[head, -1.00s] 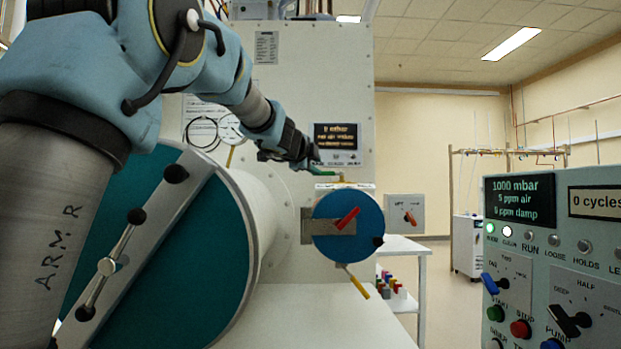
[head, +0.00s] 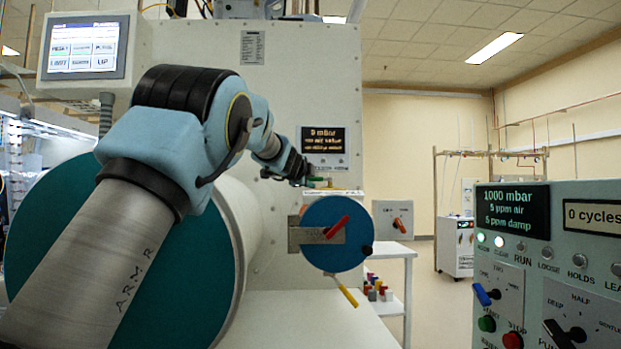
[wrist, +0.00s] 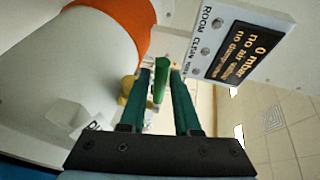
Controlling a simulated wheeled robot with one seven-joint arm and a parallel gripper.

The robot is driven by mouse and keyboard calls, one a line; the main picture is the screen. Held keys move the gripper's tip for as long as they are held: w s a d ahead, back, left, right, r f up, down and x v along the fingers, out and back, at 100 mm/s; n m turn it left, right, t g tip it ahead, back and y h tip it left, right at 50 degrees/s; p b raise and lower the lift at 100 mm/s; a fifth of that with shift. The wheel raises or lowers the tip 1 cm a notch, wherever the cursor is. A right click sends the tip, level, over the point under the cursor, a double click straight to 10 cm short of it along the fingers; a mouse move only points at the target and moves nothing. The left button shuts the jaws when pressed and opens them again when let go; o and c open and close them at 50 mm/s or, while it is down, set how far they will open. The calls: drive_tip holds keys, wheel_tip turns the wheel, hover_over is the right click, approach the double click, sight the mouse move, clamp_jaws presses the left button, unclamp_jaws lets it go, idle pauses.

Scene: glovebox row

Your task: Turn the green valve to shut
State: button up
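The green valve (wrist: 160,80) shows as a green handle in the wrist view, roughly in line with my fingers. Brass-coloured parts lie beside and behind it. In the head view the green handle (head: 322,184) is small, above the round blue door, and partly hidden by my gripper. My gripper (wrist: 161,78) is open, with one teal finger on each side of the handle. Gaps show between handle and fingers, so it does not look gripped. In the head view my gripper (head: 305,174) is right at the valve, from the left.
A small display (head: 323,140) reading 0 mbar is just above the valve. The blue round door (head: 328,255) with a red lever (head: 337,227) is below it. A large white cylinder (head: 235,215) is left. A control panel (head: 560,250) stands at the right front.

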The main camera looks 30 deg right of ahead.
drive_tip(key=shift+w+d+f, duration=0.1)
drive_tip(key=shift+w+d, duration=0.05)
drive_tip(key=shift+d, duration=0.05)
drive_tip(key=shift+c, duration=0.4)
clamp_jaws()
idle(1.0)
